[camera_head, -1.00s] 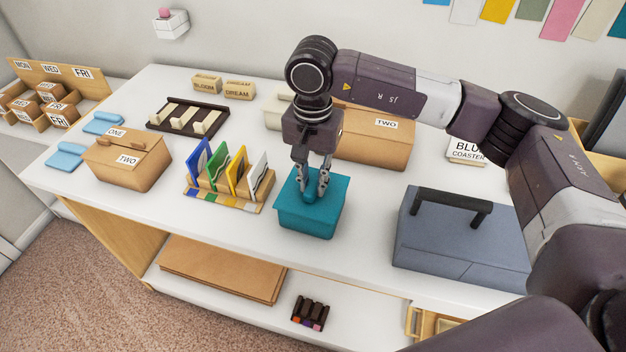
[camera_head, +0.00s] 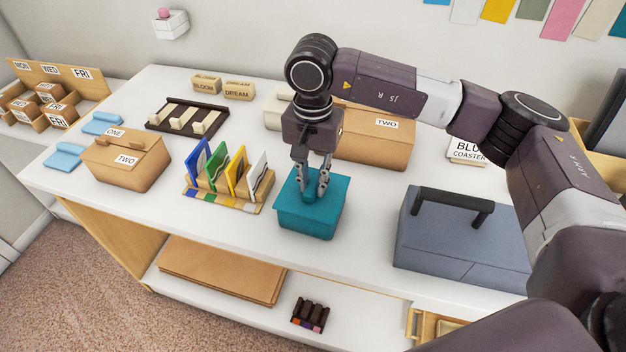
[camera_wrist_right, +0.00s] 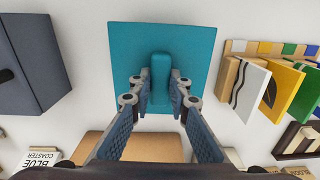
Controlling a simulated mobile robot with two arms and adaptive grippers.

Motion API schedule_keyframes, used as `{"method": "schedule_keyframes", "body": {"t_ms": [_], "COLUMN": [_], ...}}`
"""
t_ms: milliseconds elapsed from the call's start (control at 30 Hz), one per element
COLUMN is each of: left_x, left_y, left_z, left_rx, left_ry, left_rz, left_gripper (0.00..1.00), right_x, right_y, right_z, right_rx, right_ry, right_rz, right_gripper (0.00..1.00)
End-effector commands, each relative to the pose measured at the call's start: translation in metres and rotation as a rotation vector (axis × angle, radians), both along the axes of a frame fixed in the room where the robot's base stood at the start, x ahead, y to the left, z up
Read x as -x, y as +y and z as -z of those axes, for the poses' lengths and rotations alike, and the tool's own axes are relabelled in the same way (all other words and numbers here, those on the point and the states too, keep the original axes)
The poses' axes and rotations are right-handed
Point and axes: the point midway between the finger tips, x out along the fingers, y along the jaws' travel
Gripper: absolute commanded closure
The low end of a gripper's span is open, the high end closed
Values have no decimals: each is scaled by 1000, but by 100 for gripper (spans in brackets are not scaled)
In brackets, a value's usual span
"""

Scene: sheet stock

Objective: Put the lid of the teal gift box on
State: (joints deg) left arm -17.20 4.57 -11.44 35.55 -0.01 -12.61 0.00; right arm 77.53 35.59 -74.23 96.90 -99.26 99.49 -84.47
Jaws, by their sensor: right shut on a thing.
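The teal gift box (camera_head: 308,222) stands upright on the white table near its front edge. Its teal lid (camera_head: 330,190) sits on top of the box; I cannot tell whether it is fully seated. My right gripper (camera_head: 314,196) points down from above, its fingers on either side of the lid's raised teal handle. In the right wrist view the handle (camera_wrist_right: 160,72) is between the fingertips (camera_wrist_right: 160,92), and the flat lid (camera_wrist_right: 195,45) fills the top middle. The box body is hidden under the lid there. My left gripper is not in view.
A rack of coloured panels (camera_head: 225,190) stands just left of the box. A blue-grey case with a dark handle (camera_head: 460,240) stands to the right. A cardboard box marked TWO (camera_head: 375,150) is behind. Bare table lies between the teal box and the case.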

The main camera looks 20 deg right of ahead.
Motion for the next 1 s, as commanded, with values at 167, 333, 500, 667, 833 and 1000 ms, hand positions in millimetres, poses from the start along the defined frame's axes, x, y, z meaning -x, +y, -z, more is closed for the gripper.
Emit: {"method": "schedule_keyframes", "body": {"t_ms": [167,333,500,667,833,1000], "left_x": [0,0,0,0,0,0], "left_y": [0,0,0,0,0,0], "left_z": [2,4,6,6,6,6], "left_rx": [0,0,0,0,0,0], "left_ry": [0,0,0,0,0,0], "left_rz": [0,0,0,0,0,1], "left_gripper": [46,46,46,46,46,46], "right_x": [0,0,0,0,0,0], "right_y": [0,0,0,0,0,0], "right_z": [1,2,3,3,3,3], "right_rx": [0,0,0,0,0,0], "right_ry": [0,0,0,0,0,0], "right_rz": [0,0,0,0,0,0], "right_gripper": [100,100,100,100,78,63]}}
